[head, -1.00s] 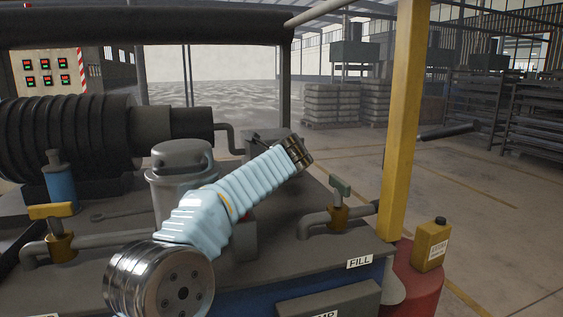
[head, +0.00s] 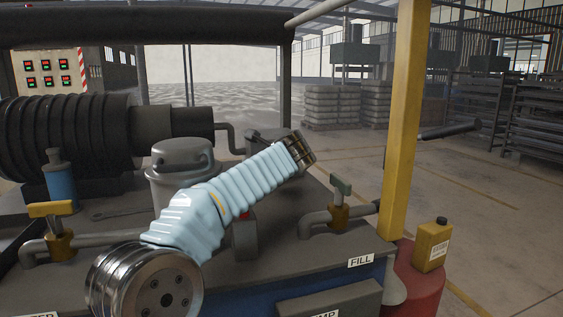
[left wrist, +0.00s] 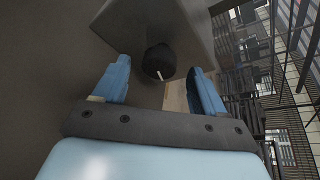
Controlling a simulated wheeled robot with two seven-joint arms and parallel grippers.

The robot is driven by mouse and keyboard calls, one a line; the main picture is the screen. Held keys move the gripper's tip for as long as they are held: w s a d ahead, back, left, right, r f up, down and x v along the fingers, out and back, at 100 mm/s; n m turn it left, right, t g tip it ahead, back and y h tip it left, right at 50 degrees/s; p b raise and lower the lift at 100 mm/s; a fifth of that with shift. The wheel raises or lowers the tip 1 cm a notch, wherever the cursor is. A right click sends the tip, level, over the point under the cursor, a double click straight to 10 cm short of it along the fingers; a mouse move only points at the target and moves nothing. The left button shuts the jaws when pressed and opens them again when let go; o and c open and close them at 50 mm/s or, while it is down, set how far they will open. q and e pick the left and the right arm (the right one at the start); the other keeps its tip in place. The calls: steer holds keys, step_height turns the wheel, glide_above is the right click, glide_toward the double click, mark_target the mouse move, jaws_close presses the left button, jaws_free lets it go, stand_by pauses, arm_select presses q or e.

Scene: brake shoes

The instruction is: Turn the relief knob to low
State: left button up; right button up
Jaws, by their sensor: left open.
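The relief knob (left wrist: 158,58) shows in the left wrist view as a round black knob with a white pointer line towards its lower edge. It is mounted by a grey block. My left gripper (left wrist: 159,72) is open, its two blue fingers on either side of the knob in the picture. I see no clear contact between fingers and knob. In the head view my left arm reaches across the machine, and its fingers and the knob cannot be made out. The knob's scale markings are not readable. My right gripper is not in view.
A yellow post (head: 401,110) stands right of my arm. A green-handled valve (head: 340,200) is near the FILL label (head: 360,261). A grey lidded canister (head: 180,165) stands behind my arm. A yellow bottle (head: 432,245) sits on a red drum (head: 418,280).

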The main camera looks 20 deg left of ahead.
arm_select(q)
steer(key=b+v, duration=0.1)
steer(key=v, duration=1)
steer(key=shift+s, duration=0.15)
